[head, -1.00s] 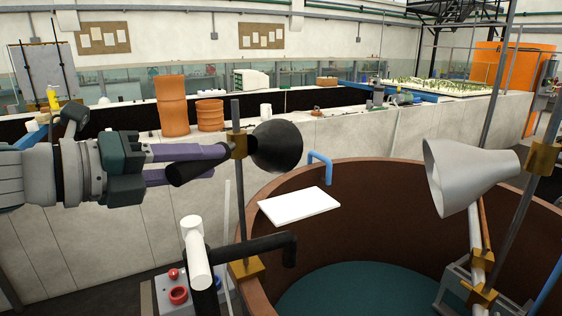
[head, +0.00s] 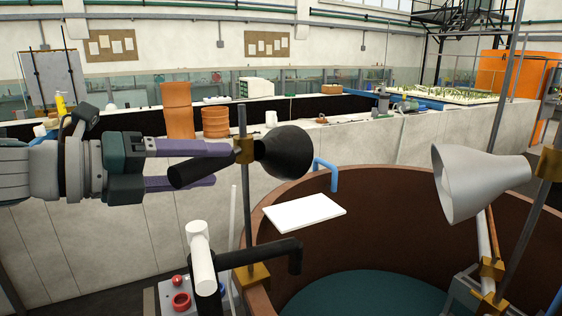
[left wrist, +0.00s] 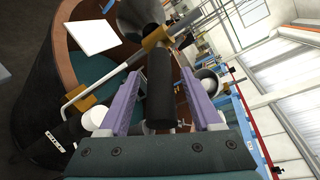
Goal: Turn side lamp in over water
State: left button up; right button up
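A black side lamp (head: 287,153) hangs on an upright pole by a brass clamp (head: 244,150), at the near left rim of a round brown tank. Its thick black handle (head: 190,171) points left from the clamp. Teal water (head: 365,295) shows low in the tank. My left gripper (head: 222,166) has its purple fingers either side of the handle. In the left wrist view, the handle (left wrist: 160,85) lies between the fingers (left wrist: 160,100), with narrow gaps seeming to show on both sides. The shade (left wrist: 138,14) is partly cut off there. My right gripper is in neither view.
A grey lamp (head: 475,183) stands at the tank's right side. A white and black pipe (head: 200,245) stands below my left arm. Terracotta pots (head: 178,110) stand on the wall behind.

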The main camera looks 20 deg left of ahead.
aim_at(169, 172)
pick_arm(q)
jog(key=shift+s+a+b, duration=0.3)
jog(key=shift+s+b, duration=0.05)
jog(key=shift+s, duration=0.1)
jog(key=b+v, duration=0.2)
jog(key=v, duration=0.2)
jog(key=shift+f, duration=0.2)
jog(key=shift+s+a+r, duration=0.1)
jog(key=shift+s+r, duration=0.15)
jog(key=shift+v, duration=0.95)
jog(key=shift+p+v, duration=0.9)
jog(key=shift+v, duration=0.35)
jog(key=shift+r, duration=0.1)
